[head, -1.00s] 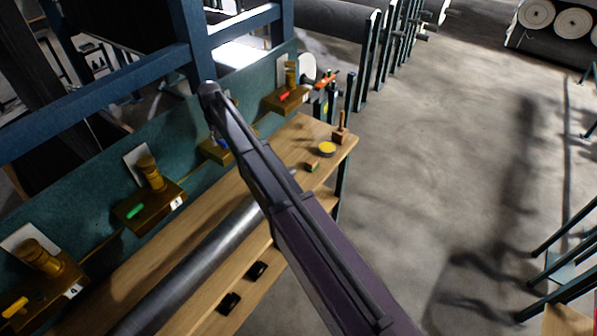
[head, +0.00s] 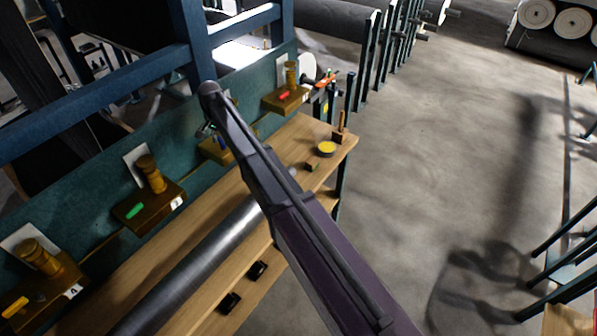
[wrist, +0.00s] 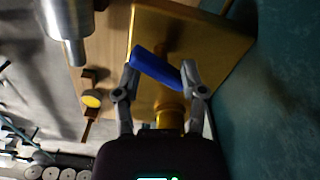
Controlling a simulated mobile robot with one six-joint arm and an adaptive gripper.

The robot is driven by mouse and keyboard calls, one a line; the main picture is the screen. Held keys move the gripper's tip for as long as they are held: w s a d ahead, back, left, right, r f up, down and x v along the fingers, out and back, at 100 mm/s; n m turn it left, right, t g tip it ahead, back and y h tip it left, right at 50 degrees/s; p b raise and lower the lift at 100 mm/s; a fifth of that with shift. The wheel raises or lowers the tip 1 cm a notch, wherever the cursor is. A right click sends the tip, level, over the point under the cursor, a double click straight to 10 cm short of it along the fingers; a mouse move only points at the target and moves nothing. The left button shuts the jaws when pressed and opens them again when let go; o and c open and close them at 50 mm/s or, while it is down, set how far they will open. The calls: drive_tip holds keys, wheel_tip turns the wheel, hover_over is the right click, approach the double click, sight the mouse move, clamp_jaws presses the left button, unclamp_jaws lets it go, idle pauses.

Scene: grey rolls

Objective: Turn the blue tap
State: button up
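The blue tap (wrist: 155,67) is a short blue bar handle on a brass block (wrist: 218,45), with a brass stem behind the handle. In the wrist view the handle lies slanted between the fingertips of my gripper (wrist: 161,72). The fingers are spread wide, one near each end of the handle; whether they touch it I cannot tell. In the head view the blue handle (head: 222,143) shows only as a sliver beside my arm, which hides most of that tap. A small part of my gripper (head: 205,130) shows left of the arm's end.
Other brass taps with green (head: 134,210), yellow (head: 15,307) and red (head: 283,95) handles line the teal panel (head: 95,172). A steel roller (head: 190,262) lies along the wooden bench (head: 290,140). A yellow-topped round item (head: 326,149) stands at its far end. The floor at right is open.

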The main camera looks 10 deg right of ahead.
sight(221, 140)
drive_tip(key=m, duration=0.3)
wheel_tip(221, 140, up, 14)
drive_tip(key=p, duration=1.4)
drive_tip(key=s+d+f+n+b, duration=0.3)
drive_tip(key=s+d+f+b, duration=0.3)
drive_tip(key=s+d, duration=0.3)
drive_tip(key=s+d+f+n+b, duration=0.2)
drive_tip(key=s+d+f+b, duration=0.5)
drive_tip(key=d, duration=0.8)
drive_tip(key=shift+s+d+f+n+b, duration=0.15)
drive_tip(key=shift+s+f+n+b, duration=0.2)
drive_tip(key=shift+s, duration=1.45)
drive_tip(key=shift+r, duration=0.1)
drive_tip(key=s+d+f+n+b, duration=0.2)
drive_tip(key=s+d+f+b, duration=0.3)
drive_tip(key=s, duration=0.5)
drive_tip(key=shift+s+d+f+n+b, duration=0.15)
drive_tip(key=shift+d+f+n+b, duration=0.2)
drive_tip(key=shift+d, duration=0.5)
